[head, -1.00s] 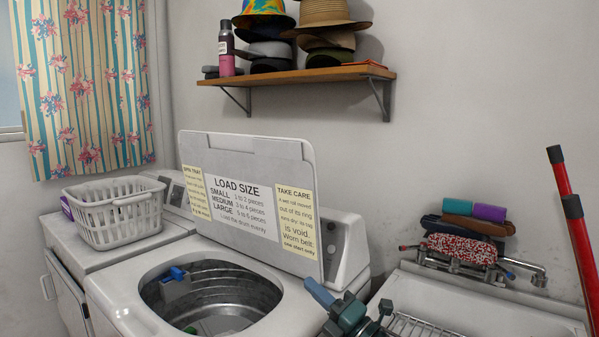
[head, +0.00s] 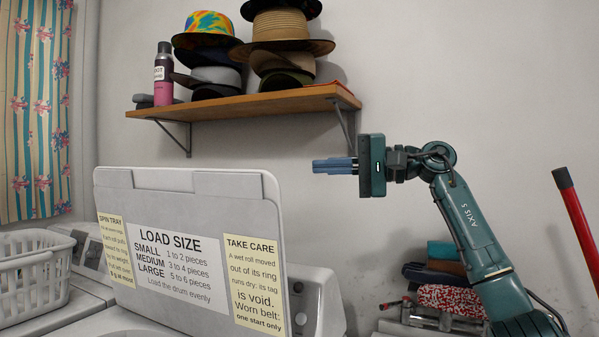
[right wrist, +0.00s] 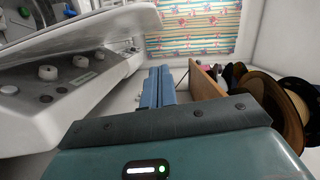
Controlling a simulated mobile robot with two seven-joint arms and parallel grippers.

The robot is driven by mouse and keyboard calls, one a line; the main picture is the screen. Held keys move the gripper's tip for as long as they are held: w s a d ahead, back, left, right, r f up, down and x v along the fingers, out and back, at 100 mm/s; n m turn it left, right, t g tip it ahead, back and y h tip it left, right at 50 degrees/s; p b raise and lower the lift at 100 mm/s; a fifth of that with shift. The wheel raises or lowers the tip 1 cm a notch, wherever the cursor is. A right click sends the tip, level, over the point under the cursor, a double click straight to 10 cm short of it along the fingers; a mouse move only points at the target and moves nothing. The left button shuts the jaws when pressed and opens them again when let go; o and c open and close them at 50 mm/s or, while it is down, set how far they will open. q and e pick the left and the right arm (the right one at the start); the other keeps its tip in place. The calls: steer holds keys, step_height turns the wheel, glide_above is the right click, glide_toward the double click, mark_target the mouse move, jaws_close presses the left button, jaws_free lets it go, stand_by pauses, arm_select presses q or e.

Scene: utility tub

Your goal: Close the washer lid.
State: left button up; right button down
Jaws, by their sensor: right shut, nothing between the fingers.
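The washer lid (head: 195,200) stands raised, its labelled inner face toward me in the head view. The washer's control panel (head: 318,298) is behind and right of it. In the right wrist view the lid (right wrist: 95,32) slants across the upper left, above the control panel knobs (right wrist: 85,60). My right gripper (head: 318,165) is shut and empty. In the head view it points left, just right of and slightly above the lid's top right corner, with no contact visible. Its fingers (right wrist: 158,88) also show together in the right wrist view. My left gripper is not in view.
A wooden shelf (head: 245,104) with stacked hats (head: 290,30) and a spray can (head: 163,75) hangs above the lid. A white basket (head: 35,270) is at left. A sink area with folded cloths (head: 450,300) and a red pole (head: 575,215) are at right.

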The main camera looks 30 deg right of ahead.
mark_target(271, 171)
steer(key=w+a, duration=0.1)
steer(key=a, duration=0.1)
steer(key=w+a, duration=0.2)
steer(key=a, duration=0.1)
steer(key=w+a, duration=0.1)
steer(key=a, duration=0.2)
steer(key=shift+w+a+f+p, duration=0.2)
steer(key=shift+a+f+p, duration=0.05)
steer(key=shift+f+p, duration=0.15)
steer(key=shift+s+a, duration=0.4)
steer(key=shift+a, duration=0.2)
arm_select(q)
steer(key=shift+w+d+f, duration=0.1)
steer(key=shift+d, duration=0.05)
arm_select(e)
steer(key=shift+a, duration=0.1)
